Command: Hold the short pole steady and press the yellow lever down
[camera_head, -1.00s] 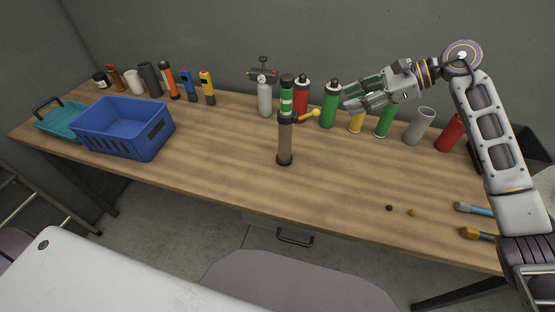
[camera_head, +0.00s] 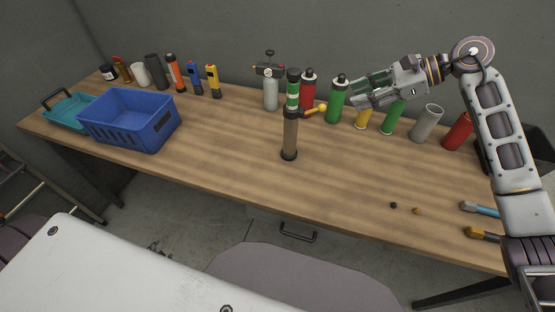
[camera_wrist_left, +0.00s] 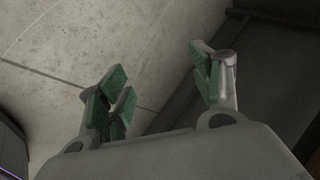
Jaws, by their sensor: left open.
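The short pole (camera_head: 290,135) stands upright near the middle of the wooden table, with a dark collar and a green, white and black upper part. The yellow lever (camera_head: 314,109) sticks out from the collar to the right, tilted slightly up toward its round end. My right gripper (camera_head: 356,97) is right of the lever, apart from it, empty, with its fingers spread and pointing left. Cans behind it make its depth hard to judge. My left gripper (camera_wrist_left: 160,85) shows only in the left wrist view, open and empty, over grey floor.
Several cans and bottles, including a green bottle (camera_head: 338,100) and a grey cylinder (camera_head: 426,123), line the table's back. A blue crate (camera_head: 130,120) and a teal tray (camera_head: 68,113) sit at left. Two brushes (camera_head: 481,209) lie front right. The table around the pole's foot is clear.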

